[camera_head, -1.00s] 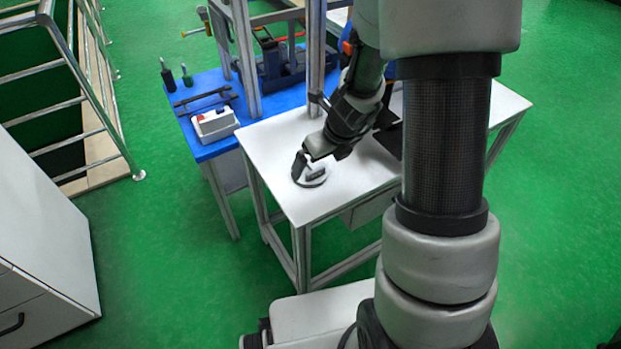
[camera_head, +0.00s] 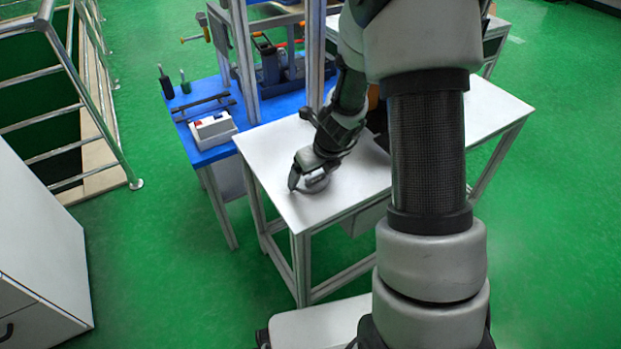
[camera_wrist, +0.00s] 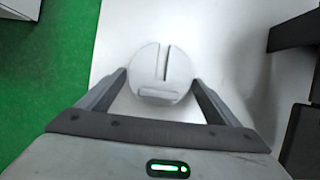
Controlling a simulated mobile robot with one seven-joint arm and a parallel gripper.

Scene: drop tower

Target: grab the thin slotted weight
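A round, light grey slotted weight (camera_wrist: 150,73) is in the middle of the wrist view, with a dark narrow slot running from its far edge toward its centre. A small raised bar shows at its near edge. In the head view the weight (camera_head: 318,184) is at the white table's left end, partly hidden by my gripper (camera_head: 302,180). In the wrist view my gripper (camera_wrist: 160,77) has its fingers spread, one fingertip close to each side of the weight. I cannot tell whether they touch it.
The white table (camera_head: 270,160) is bare around the weight. Dark objects (camera_wrist: 300,35) stand at the right in the wrist view. A blue table (camera_head: 180,100) with a white box (camera_head: 213,128) and a metal frame (camera_head: 243,60) stands behind. A white cabinet (camera_head: 40,240) is at left.

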